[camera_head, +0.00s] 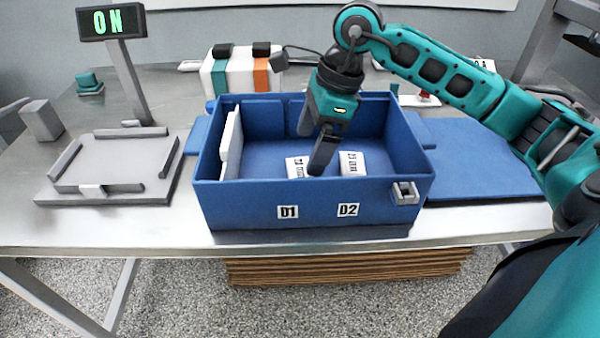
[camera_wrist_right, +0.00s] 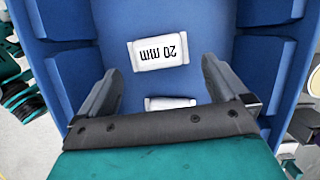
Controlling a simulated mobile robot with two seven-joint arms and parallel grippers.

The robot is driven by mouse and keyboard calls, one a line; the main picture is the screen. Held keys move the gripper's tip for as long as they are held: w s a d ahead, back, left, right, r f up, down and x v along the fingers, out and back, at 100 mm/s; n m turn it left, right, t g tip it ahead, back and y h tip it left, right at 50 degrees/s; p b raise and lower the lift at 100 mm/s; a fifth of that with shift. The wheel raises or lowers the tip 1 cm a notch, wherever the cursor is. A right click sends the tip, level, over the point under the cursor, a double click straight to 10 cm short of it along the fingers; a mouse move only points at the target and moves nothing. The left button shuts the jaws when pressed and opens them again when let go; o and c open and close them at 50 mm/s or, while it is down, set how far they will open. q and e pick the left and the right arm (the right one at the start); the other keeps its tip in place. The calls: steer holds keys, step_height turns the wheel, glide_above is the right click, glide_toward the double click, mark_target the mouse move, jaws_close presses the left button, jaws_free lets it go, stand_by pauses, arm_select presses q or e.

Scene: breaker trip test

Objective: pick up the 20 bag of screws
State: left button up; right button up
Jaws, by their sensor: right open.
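Two small white bags lie on the floor of the blue bin: a left bag (camera_head: 297,168) and a right bag (camera_head: 352,163). Their printing is too small to read surely in the head view. In the right wrist view the bag marked "20 mm" (camera_wrist_right: 160,51) lies flat, its print upside down, beyond my fingers. A second white bag (camera_wrist_right: 170,103) is partly hidden by my gripper's body. My right gripper (camera_head: 322,160) points down into the bin, above and between the bags. In the wrist view its fingers (camera_wrist_right: 165,88) are apart with nothing held. My left gripper is out of view.
The blue bin (camera_head: 245,209) has high walls, labels D1 and D2 and a white panel (camera_head: 232,140) inside left. A blue mat (camera_head: 480,160) lies right. A striped box (camera_head: 240,72) stands behind.

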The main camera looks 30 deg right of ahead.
mark_target(300, 168)
steer(key=x, duration=0.5)
steer(key=shift+a+b, duration=0.15)
steer(key=shift+b, duration=0.25)
steer(key=shift+c, duration=0.3)
steer(key=c, duration=1)
steer(key=shift+r, duration=0.1)
steer(key=shift+c, duration=0.2)
